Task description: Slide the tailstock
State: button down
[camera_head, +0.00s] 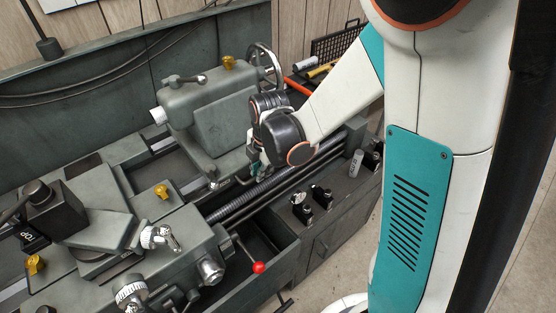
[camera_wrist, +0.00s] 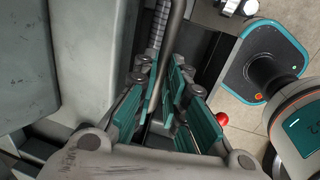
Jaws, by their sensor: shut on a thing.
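The tailstock (camera_head: 188,107) is a grey-green cast block on the lathe bed, with a pale spindle nose at its left and a handwheel (camera_head: 268,62) at its right end. In the wrist view its grey body (camera_wrist: 85,50) fills the left side. My gripper (camera_head: 257,168) is low at the tailstock's front right, above the long screw. In the wrist view my gripper (camera_wrist: 165,92) has its teal-padded fingers closed around a slim grey bar (camera_wrist: 176,28). Where the bar joins the tailstock is hidden.
The carriage (camera_head: 170,235) with its knobs sits left on the bed. A red-knobbed lever (camera_head: 258,267) sticks up below the long screw (camera_head: 240,203). Several small black and chrome controls (camera_head: 322,193) stand on the front ledge. A tool tray (camera_head: 318,68) lies behind the handwheel.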

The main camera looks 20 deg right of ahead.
aim_at(244, 184)
jog(key=s+a, duration=0.2)
jog(key=a, duration=0.4)
jog(key=shift+d, duration=0.15)
jog(key=c, duration=1.7)
grip_release()
jog(key=shift+o, duration=0.2)
jog(key=shift+r, duration=0.1)
notch_tip(244, 184, up, 12)
jog(key=s, duration=0.2)
jog(key=shift+d+f, duration=0.2)
jog(key=shift+d, duration=0.2)
jog(key=shift+s, duration=0.1)
